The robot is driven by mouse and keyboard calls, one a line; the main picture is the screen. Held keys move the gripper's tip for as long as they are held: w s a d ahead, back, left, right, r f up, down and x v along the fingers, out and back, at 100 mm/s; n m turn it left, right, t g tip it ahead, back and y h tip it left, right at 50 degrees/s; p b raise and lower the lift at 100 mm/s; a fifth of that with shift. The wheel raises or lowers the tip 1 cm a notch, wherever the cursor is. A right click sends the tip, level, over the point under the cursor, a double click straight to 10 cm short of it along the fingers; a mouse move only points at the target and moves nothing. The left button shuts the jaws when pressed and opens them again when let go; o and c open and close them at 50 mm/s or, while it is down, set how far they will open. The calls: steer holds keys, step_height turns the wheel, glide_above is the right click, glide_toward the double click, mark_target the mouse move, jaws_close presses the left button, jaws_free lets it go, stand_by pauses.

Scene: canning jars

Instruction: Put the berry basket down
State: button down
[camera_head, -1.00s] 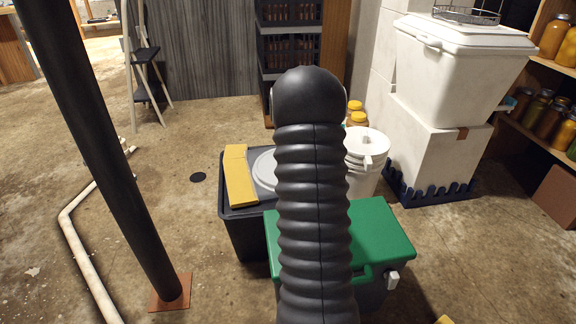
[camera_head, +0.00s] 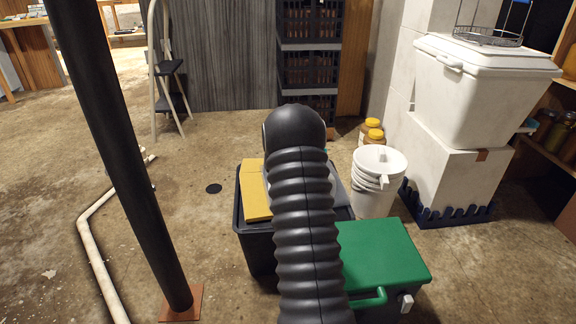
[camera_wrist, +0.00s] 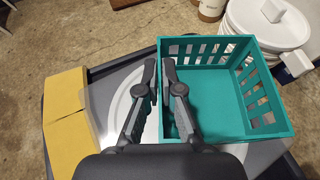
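A teal open-topped basket with slotted walls, which I take to be the berry basket (camera_wrist: 218,138), fills the right of the wrist view. It looks empty. My gripper (camera_wrist: 160,72) has one finger on each side of its left wall, closed on the wall. Below is a dark lidded bin (camera_head: 258,238) with a round pale lid (camera_wrist: 127,100) on top. I cannot tell whether the basket's bottom touches it. In the head view, my arm hides the basket and gripper.
A yellow block (camera_head: 255,190) lies on the bin's left side; it also shows in the wrist view (camera_wrist: 68,115). A green-lidded box (camera_head: 385,255) stands in front right, white buckets (camera_head: 377,180) behind right. A black post (camera_head: 125,160) stands left. A wire basket (camera_head: 487,37) sits on a white cooler.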

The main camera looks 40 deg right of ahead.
steer(key=shift+w+a+f, duration=0.2)
steer(key=shift+w+f, duration=0.15)
steer(key=shift+f, duration=0.55)
steer(key=shift+w+a+f, duration=0.25)
steer(key=shift+w+f, duration=0.1)
steer(key=shift+f, duration=0.6)
steer(key=shift+w+a+f, duration=0.2)
steer(key=shift+w+f, duration=0.15)
steer(key=shift+f, duration=0.55)
steer(key=shift+f+b, duration=0.15)
steer(key=shift+b, duration=0.25)
steer(key=c, duration=1.3)
jaws_free()
